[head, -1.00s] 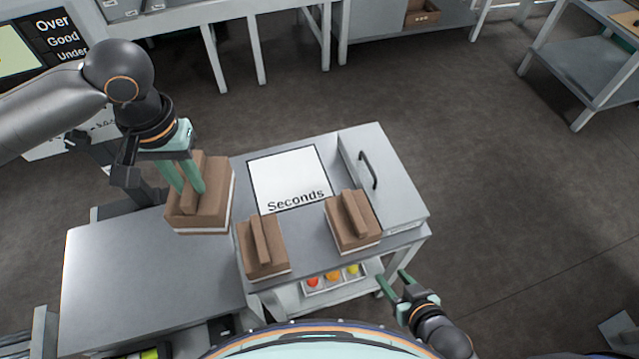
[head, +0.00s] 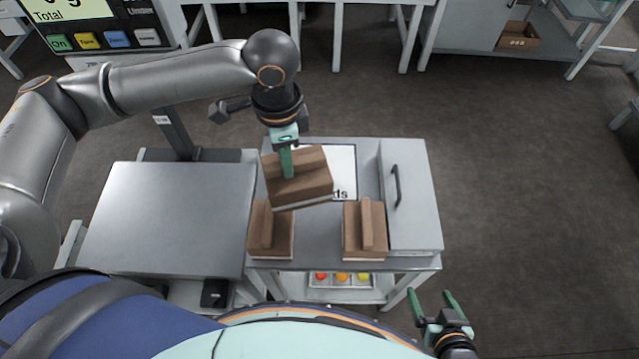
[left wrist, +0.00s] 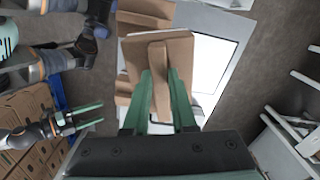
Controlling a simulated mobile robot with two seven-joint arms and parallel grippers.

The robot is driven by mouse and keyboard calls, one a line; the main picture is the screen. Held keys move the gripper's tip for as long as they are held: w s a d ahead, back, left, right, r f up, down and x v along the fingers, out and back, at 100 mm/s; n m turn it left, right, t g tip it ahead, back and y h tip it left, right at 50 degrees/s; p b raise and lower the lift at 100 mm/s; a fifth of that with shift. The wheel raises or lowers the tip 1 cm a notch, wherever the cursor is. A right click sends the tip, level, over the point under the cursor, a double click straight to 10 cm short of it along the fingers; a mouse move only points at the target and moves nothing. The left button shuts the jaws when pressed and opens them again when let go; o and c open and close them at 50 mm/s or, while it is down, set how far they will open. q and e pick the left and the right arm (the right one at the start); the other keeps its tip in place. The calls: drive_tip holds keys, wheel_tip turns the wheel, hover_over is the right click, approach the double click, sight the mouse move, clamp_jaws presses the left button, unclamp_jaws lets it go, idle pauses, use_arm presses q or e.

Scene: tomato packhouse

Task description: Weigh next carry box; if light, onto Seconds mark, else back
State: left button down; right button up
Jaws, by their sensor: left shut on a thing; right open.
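My left gripper (head: 287,163) is shut on the ridge handle of a brown carry box (head: 312,182) and holds it, slightly turned, over the bench. In the left wrist view the same box (left wrist: 178,62) hangs between the green fingers. Behind it lies the white Seconds mark (head: 343,160), largely hidden by the box. Two more carry boxes stand at the bench's front, one at left (head: 284,238) and one at right (head: 378,240). The scale's steel platform (head: 170,215) is bare. Its display (head: 75,10) is cut off by the picture edge. My right gripper (head: 434,301) is open and empty.
A raised grey cabinet top with a dark handle (head: 396,186) bounds the bench on the right. A tray of coloured items (head: 342,281) sits on the shelf below. Tables line the back; the floor at right is clear.

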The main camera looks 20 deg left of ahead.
sight(312, 181)
use_arm(q)
drive_tip(key=m, duration=0.2)
drive_tip(key=shift+d+f+m, duration=0.3)
drive_tip(key=shift+d, duration=0.05)
drive_tip(key=d+f+m, duration=0.1)
drive_tip(key=m, duration=0.2)
drive_tip(key=d+f+m+p, duration=0.1)
drive_tip(key=m, duration=0.3)
drive_tip(key=d+f+m, duration=0.1)
drive_tip(key=m, duration=0.2)
drive_tip(key=shift+s+m, duration=0.15)
drive_tip(key=shift+m, duration=0.15)
drive_tip(key=m, duration=0.1)
drive_tip(key=d+f+m, duration=0.1)
drive_tip(key=m, duration=0.1)
drive_tip(key=shift+s+m+p, duration=0.15)
drive_tip(key=shift+m+p, duration=0.15)
drive_tip(key=shift+p, duration=0.05)
drive_tip(key=m, duration=0.2)
drive_tip(key=d+f+m, duration=0.1)
drive_tip(key=m, duration=0.1)
drive_tip(key=shift+s+d+f, duration=0.1)
drive_tip(key=shift+s+d, duration=0.05)
wheel_tip(312, 181, down, 6)
drive_tip(key=b, duration=0.6)
drive_tip(key=shift+b, duration=0.3)
drive_tip(key=shift+f, duration=0.65)
drive_tip(key=shift+f+b, duration=0.35)
drive_tip(key=shift+f, duration=0.25)
drive_tip(key=shift+f, duration=0.25)
